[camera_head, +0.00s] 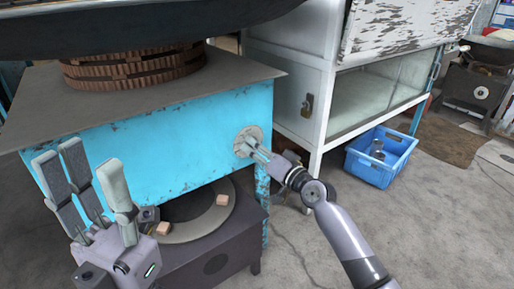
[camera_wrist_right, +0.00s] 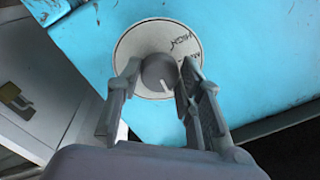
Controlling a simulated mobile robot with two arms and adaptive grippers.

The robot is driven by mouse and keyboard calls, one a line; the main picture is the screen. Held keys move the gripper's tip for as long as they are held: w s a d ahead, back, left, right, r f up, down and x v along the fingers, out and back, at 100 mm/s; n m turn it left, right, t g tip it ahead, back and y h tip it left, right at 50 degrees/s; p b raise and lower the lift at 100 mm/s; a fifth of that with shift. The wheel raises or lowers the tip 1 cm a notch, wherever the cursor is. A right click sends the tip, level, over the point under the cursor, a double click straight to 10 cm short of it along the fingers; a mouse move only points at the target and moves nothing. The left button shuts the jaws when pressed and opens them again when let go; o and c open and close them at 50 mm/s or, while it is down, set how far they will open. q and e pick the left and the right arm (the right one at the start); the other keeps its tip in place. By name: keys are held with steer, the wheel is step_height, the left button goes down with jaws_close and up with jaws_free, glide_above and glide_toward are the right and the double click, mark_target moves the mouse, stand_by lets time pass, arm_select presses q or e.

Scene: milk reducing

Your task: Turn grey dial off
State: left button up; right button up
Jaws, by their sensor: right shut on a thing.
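The grey dial (camera_wrist_right: 158,74) sits on a round pale plate (camera_wrist_right: 127,48) with dark lettering, fixed to the blue front panel of the stove. A white mark on the dial points down and slightly right in the right wrist view. My right gripper (camera_wrist_right: 156,82) is shut on the dial, with a finger on either side. In the head view the right gripper (camera_head: 251,147) reaches the plate (camera_head: 248,133), and its fingers hide most of the dial. My left gripper (camera_head: 92,185) is open and empty, fingers up, in front of the stove's left part.
A large dark pan (camera_head: 130,28) rests on a brick ring (camera_head: 135,72) on the stove top (camera_head: 235,77). A dark burner unit (camera_head: 215,258) stands below. A white cabinet (camera_head: 285,75) and a blue crate (camera_head: 372,172) are to the right. Concrete floor is clear at front right.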

stand_by(0.4)
steer(key=o, duration=1.2)
steer(key=shift+c, duration=0.2)
steer(key=shift+d, duration=0.1)
steer(key=v, duration=1.2)
steer(key=shift+s+r, duration=0.1)
